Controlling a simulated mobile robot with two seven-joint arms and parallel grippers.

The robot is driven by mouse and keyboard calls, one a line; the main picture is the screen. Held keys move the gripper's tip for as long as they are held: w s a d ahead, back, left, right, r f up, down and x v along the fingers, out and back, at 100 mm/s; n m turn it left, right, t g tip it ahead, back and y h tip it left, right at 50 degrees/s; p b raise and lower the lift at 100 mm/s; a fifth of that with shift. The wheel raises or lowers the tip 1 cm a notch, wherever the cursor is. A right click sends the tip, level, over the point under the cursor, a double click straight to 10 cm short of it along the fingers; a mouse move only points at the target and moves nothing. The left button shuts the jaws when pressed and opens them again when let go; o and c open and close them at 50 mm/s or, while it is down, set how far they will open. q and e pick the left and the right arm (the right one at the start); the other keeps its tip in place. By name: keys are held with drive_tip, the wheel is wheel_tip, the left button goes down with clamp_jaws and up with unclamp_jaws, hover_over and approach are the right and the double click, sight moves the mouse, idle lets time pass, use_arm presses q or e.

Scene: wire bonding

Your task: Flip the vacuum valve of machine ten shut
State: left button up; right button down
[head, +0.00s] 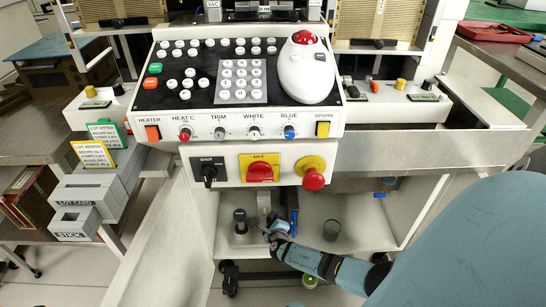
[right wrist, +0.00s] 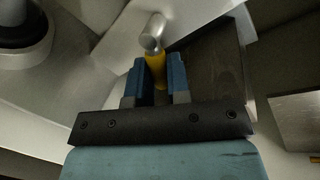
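My right gripper (head: 280,230) reaches into the open lower bay beneath the machine's control panel (head: 335,155). In the right wrist view its two blue fingers (right wrist: 158,82) stand a narrow gap apart, either side of a yellow handle sleeve (right wrist: 155,68). The sleeve fills the gap, and the fingers appear shut on it. A rounded metal end (right wrist: 152,32) shows above the sleeve. I take this as the valve handle; no label on it is readable, and the valve body is hidden. My left gripper is not in view.
A red knob (head: 313,180) juts out above. Grey lot boxes (head: 85,195) stand at the left.

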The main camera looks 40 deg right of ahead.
sight(262, 215)
drive_tip(key=shift+f+m, duration=0.1)
drive_tip(key=shift+m, duration=0.2)
drive_tip(key=m, duration=0.1)
drive_tip(key=m+t, duration=0.1)
drive_tip(key=m, duration=0.1)
drive_tip(key=w+a+f+m, duration=0.1)
drive_tip(key=shift+f+t+y, duration=0.1)
drive_tip(key=shift+t+y, duration=0.2)
drive_tip(key=shift+t, duration=0.1)
drive_tip(key=shift+w+a+f+m+t, duration=0.1)
drive_tip(key=shift+w+a+m+t, duration=0.15)
drive_tip(key=shift+m, duration=0.6)
drive_tip(key=shift+w+a+f+m+t, duration=0.1)
drive_tip(key=shift+a+m+t, duration=0.1)
drive_tip(key=shift+m, duration=0.7)
drive_tip(key=shift+w+a+m+t, duration=0.15)
drive_tip(key=shift+w+m+t, duration=0.1)
drive_tip(key=shift+m, duration=0.6)
drive_tip(key=c, duration=1.1)
unclamp_jaws()
drive_tip(key=shift+a, duration=0.1)
drive_tip(key=shift+s, duration=0.1)
